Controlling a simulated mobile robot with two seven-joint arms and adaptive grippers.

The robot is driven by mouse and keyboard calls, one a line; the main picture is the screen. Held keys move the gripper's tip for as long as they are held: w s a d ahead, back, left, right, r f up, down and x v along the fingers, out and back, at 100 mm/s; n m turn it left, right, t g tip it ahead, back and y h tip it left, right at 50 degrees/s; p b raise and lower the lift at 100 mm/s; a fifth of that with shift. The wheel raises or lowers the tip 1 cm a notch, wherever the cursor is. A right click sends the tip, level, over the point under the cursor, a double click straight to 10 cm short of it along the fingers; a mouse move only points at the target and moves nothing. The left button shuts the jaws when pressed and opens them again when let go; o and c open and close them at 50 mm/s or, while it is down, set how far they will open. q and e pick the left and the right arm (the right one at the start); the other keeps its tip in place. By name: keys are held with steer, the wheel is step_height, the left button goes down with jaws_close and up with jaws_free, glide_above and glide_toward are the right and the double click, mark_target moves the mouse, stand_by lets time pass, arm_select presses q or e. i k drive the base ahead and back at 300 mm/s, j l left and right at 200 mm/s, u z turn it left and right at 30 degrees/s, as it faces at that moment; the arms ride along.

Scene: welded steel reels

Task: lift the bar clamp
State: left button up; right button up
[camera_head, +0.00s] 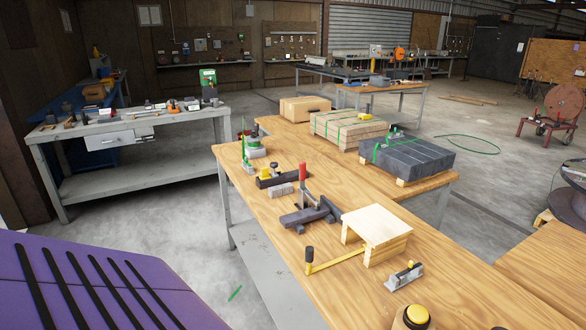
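What looks like the bar clamp (335,263) is a thin yellow bar with an upright black handle at its left end. It lies on the wooden workbench (455,290), near the front edge. Its right end reaches the small stack of pale wooden boards (377,224); I cannot tell whether it passes under or only touches the stack. Neither of my grippers is in view.
On the same bench are a red-handled tool (303,187) with dark grey blocks, a small metal tool (404,276) and a yellow button (417,314). Strapped lumber (348,128) and a dark strapped bundle (407,156) stand behind. Bare bench lies right of the board stack.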

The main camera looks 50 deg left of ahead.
mark_target(302, 165)
steer(key=i+j, duration=0.1)
steer(key=j, duration=0.55)
steer(key=i+j, duration=0.1)
steer(key=j, duration=1.2)
steer(key=i+j, duration=0.15)
steer(key=j, duration=0.5)
steer(key=i+j, duration=0.1)
steer(key=j, duration=0.55)
steer(key=i+j, duration=0.1)
steer(key=j, duration=0.55)
steer(key=k+l+u, duration=0.25)
steer(key=i+l, duration=0.05)
steer(key=i, duration=0.05)
